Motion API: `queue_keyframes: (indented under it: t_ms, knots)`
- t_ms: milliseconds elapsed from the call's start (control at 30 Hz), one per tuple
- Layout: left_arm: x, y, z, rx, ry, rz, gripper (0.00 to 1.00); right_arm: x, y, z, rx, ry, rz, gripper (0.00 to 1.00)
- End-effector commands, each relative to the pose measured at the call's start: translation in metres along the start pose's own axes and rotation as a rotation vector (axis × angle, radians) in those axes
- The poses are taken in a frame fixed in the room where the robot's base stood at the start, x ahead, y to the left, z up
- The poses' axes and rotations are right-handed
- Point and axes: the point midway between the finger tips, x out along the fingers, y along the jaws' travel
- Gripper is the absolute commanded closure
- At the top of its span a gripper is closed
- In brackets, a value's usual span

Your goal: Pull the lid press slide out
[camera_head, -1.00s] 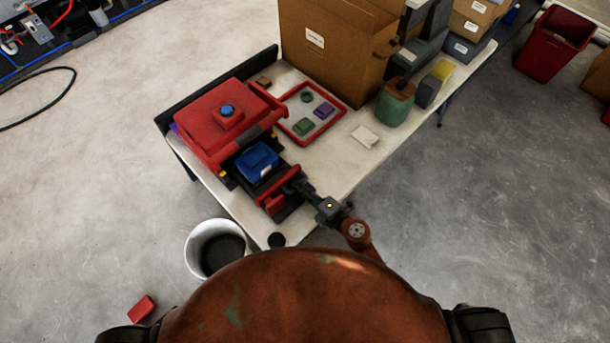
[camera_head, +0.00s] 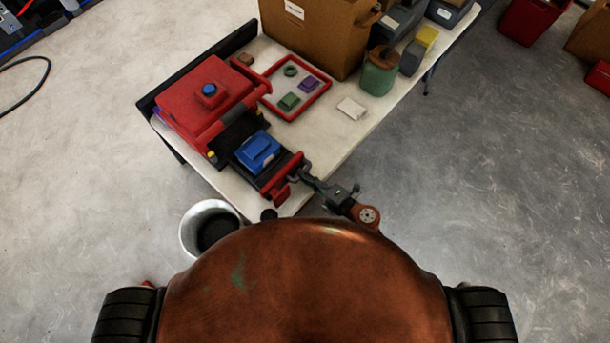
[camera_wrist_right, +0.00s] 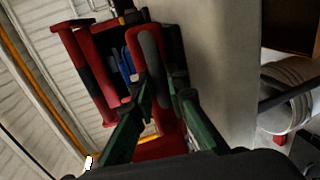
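The lid press is a red housing (camera_head: 190,92) with a blue knob on top, at the table's left end in the head view. Its black slide (camera_head: 238,132) sticks out toward me, carrying a blue box (camera_head: 258,152). My right gripper (camera_head: 304,174) is at this handle. Finger contact is partly hidden. My left gripper is out of view.
A red-rimmed tray (camera_head: 268,100) with small green and purple pieces lies beside the press. A brown box (camera_head: 315,38), a green canister (camera_head: 379,72) and a white card (camera_head: 352,108) are farther right. A white bucket (camera_head: 187,238) stands on the floor by the table's near edge.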

Motion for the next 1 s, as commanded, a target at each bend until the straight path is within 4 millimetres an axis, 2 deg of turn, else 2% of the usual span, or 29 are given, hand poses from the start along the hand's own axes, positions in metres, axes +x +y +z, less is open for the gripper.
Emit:
queue_keyframes:
  t_ms: [333,467,800,1000]
  knots:
    - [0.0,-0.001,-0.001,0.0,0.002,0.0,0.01,-0.001,0.0,0.0,0.0,-0.001,0.0,0.8]
    - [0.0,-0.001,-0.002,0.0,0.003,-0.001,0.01,-0.011,-0.001,0.0,0.0,-0.001,-0.001,0.8]
    - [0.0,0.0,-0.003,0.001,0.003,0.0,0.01,-0.079,-0.001,0.0,0.001,-0.002,-0.003,0.8]
    - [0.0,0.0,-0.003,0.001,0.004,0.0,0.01,-0.109,-0.001,0.0,0.001,-0.001,-0.002,0.8]
